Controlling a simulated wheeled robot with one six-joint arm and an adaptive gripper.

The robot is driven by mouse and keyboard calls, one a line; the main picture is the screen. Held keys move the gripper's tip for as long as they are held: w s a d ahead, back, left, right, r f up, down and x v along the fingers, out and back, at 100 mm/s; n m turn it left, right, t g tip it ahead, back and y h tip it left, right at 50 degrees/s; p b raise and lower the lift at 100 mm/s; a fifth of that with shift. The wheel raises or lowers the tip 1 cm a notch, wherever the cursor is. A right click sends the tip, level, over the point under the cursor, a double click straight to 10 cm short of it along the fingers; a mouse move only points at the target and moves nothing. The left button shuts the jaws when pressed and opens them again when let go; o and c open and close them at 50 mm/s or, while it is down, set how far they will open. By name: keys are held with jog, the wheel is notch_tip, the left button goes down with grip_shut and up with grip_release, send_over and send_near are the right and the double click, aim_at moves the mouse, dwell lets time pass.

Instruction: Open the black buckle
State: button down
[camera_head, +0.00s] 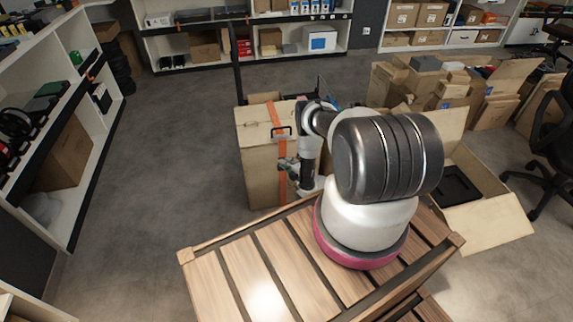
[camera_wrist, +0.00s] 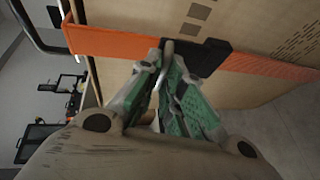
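A tall carton (camera_head: 256,148) stands beyond the wooden platform, with an orange strap (camera_head: 277,118) running over its top and down its side. In the wrist view the orange strap (camera_wrist: 120,43) crosses the carton's face. The black buckle (camera_wrist: 207,57) sits on the strap, with a grey metal piece (camera_wrist: 167,52) at its left end. My gripper (camera_wrist: 165,66) has its green-padded fingertips close together at that end, with the grey piece between or just in front of them. Whether they grip it is unclear. In the head view my gripper (camera_head: 287,168) is beside the strap; the buckle is not discernible there.
An open carton (camera_head: 487,222) is on the right, with more cartons (camera_head: 408,83) behind. Shelves (camera_head: 62,130) line the left. The grey floor (camera_head: 178,130) left of the carton is clear.

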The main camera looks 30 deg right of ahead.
jog(key=shift+s+a+f+n+t, duration=0.15)
jog(key=shift+s+f+n+t, duration=0.25)
jog(key=shift+t, duration=0.3)
jog(key=c, duration=1.6)
grip_release()
jog(key=shift+o, duration=0.2)
jog(key=s+d+r, duration=0.1)
jog(key=s, duration=1.1)
jog(key=shift+d, duration=0.2)
